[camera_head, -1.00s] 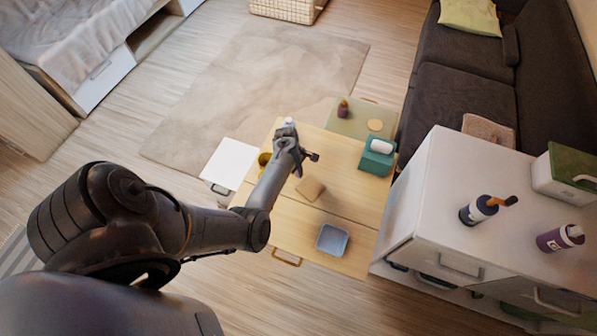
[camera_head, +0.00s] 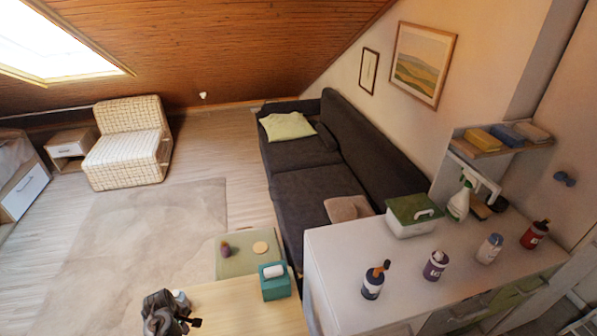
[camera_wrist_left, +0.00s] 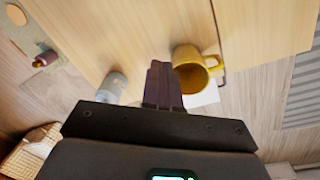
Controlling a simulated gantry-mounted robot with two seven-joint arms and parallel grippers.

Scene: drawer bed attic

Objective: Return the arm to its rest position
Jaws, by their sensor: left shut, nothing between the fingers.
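My left gripper (camera_head: 165,300) is at the bottom of the head view, over the left part of the light wooden table (camera_head: 240,308). In the left wrist view its dark fingers (camera_wrist_left: 160,68) are together with nothing between them. A yellow mug (camera_wrist_left: 190,78) is right beside the fingers in that view. A small grey-white container (camera_wrist_left: 114,84) is on their other side; a bit of it shows beside the gripper in the head view (camera_head: 181,297). Most of my left arm is below the head view. My right gripper is not in view.
A teal tissue box (camera_head: 275,284) stands on the table's right side. A green surface (camera_head: 233,264) with a dark bottle (camera_head: 226,249) and a round tan disc (camera_head: 260,247) lies beyond. A white cabinet (camera_head: 335,262) with several bottles is at right, a dark sofa (camera_head: 310,180) behind.

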